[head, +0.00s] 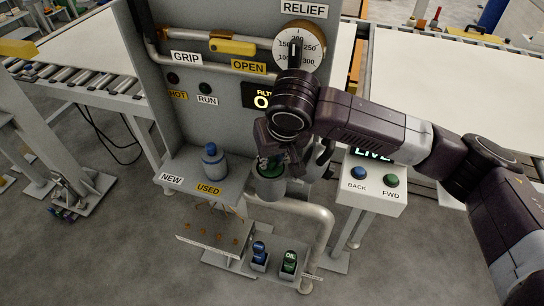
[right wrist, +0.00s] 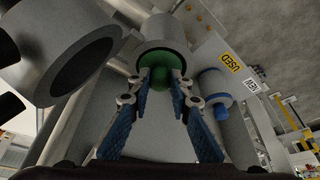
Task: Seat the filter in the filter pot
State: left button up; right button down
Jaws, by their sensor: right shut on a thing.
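My right gripper (head: 273,158) reaches down over the grey filter pot (head: 269,187). In the right wrist view its two blue-backed fingers (right wrist: 161,82) are shut on a green filter (right wrist: 160,60). The green filter also shows at the pot's mouth in the head view (head: 267,168), partly hidden by the gripper. In the right wrist view the green filter is lined up with the round mouth of the pot (right wrist: 165,27), its far end within the rim; how deep it sits I cannot tell. A blue filter (head: 214,163) stands upright on the shelf to the left. My left gripper is not in view.
The shelf (head: 183,165) carries NEW and USED labels. A panel with gauge (head: 299,47) and yellow OPEN handle (head: 233,47) rises behind. A control box (head: 371,190) stands right of the pot. Below are a pipe (head: 322,235) and blue and green bottles (head: 289,262).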

jog(key=shift+f, duration=0.15)
jog(key=c, duration=1.8)
grip_release()
jog(key=shift+o, duration=0.2)
jog(key=b+v, duration=0.2)
jog(key=v, duration=1)
